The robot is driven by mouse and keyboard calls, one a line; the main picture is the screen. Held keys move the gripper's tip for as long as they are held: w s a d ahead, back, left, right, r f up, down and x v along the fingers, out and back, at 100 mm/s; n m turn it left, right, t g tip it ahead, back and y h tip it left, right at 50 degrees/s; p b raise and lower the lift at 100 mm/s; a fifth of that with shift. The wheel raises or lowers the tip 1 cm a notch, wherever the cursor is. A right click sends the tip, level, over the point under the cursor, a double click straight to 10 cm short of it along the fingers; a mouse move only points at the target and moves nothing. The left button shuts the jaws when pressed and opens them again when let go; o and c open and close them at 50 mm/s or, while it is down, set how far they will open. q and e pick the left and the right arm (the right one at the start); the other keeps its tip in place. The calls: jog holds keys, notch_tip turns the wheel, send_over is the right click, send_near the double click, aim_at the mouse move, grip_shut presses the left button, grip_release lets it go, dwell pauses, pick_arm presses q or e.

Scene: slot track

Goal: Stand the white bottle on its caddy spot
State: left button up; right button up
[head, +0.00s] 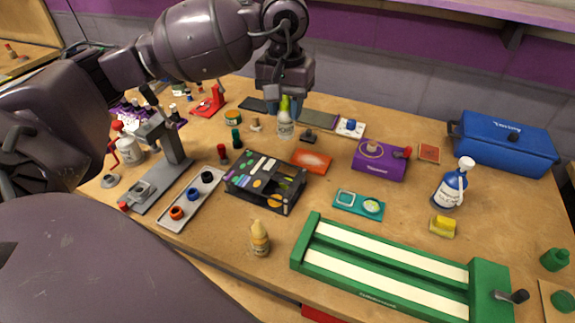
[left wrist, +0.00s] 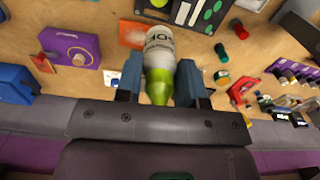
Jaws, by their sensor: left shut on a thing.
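A white bottle with a yellow-green top (head: 285,125) is upright at the back middle of the bench. My left gripper (head: 284,106) points down and is shut on it near its top. In the left wrist view the bottle (left wrist: 160,48) lies between the two blue fingers, with lettering on its white side. I cannot tell if its base touches the bench. No caddy spot can be picked out with certainty; a purple rack with small bottles (head: 128,108) stands at the left, partly behind my arm. My right gripper is not in view.
Near the bottle are a black compartment tray (head: 240,195), an orange pad (head: 312,161) and a purple box (head: 380,162). A green slotted track (head: 315,222) fills the front right. A blue bottle (head: 449,190) and a blue case (head: 505,145) stand at the right.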

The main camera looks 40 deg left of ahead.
pick_arm(q)
notch_tip(320, 180, down, 15)
jog(key=shift+d+r+b, duration=0.1)
jog(key=shift+r+b, duration=0.05)
jog(key=shift+b, duration=0.3)
jog(key=shift+f, duration=0.2)
jog(key=o, duration=1)
jog(key=shift+r, duration=0.1)
notch_tip(320, 180, up, 12)
jog(key=shift+r+p, duration=0.15)
jog(key=shift+p, duration=0.2)
